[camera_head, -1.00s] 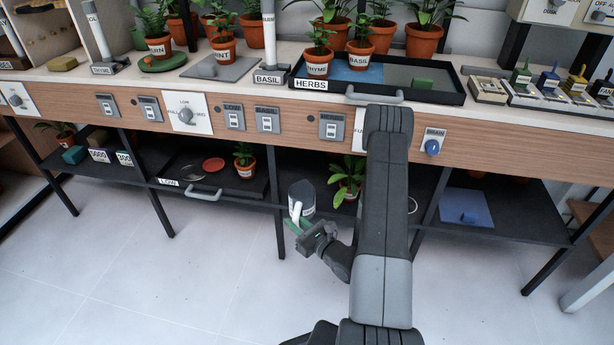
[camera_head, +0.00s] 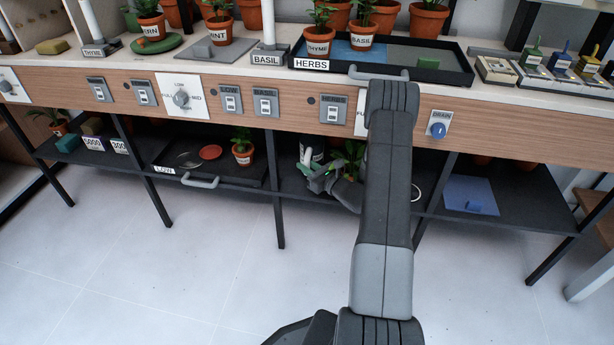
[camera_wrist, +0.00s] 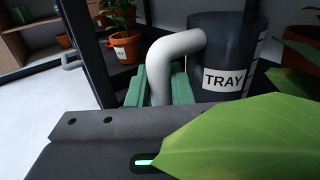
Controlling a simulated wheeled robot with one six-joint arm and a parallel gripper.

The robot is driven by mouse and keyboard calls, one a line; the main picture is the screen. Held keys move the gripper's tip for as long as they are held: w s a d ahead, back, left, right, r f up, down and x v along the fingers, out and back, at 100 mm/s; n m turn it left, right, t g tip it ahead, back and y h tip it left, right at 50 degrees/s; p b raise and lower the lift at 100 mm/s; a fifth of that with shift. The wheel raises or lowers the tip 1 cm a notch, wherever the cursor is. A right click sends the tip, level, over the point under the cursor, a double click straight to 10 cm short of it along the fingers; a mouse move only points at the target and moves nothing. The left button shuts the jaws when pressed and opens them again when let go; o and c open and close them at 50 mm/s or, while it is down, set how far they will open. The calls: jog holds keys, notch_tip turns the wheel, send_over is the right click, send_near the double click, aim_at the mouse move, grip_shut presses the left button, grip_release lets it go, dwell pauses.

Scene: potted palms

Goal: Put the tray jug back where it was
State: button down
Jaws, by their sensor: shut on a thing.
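The tray jug (camera_wrist: 228,50) is a dark cylinder with a white "TRAY" label and a pale curved handle. It stands upright in the wrist view. My gripper (camera_wrist: 165,88), with green fingers, is shut on the jug's handle at the left of its body. In the head view my gripper (camera_head: 318,178) is at the lower shelf, left of a leafy plant, and the jug (camera_head: 306,152) is small, dark and partly hidden there. I cannot tell whether its base touches the shelf. A large green leaf (camera_wrist: 255,135) covers the lower right of the wrist view.
A leafy plant (camera_head: 350,160) stands close beside my gripper. A dark post (camera_head: 275,190) is to its left. A tray marked LOW (camera_head: 225,182) with a potted plant (camera_head: 242,150) lies left of the post. A blue mat (camera_head: 470,193) is farther right.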

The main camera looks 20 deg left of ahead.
jog(key=shift+f+b, duration=0.75)
jog(key=shift+f, duration=0.95)
jog(key=shift+f, duration=0.2)
jog(key=c, duration=1.3)
grip_release()
jog(key=shift+r, duration=0.2)
jog(key=p+v, duration=0.2)
jog(key=v, duration=1)
jog(key=shift+p, duration=0.3)
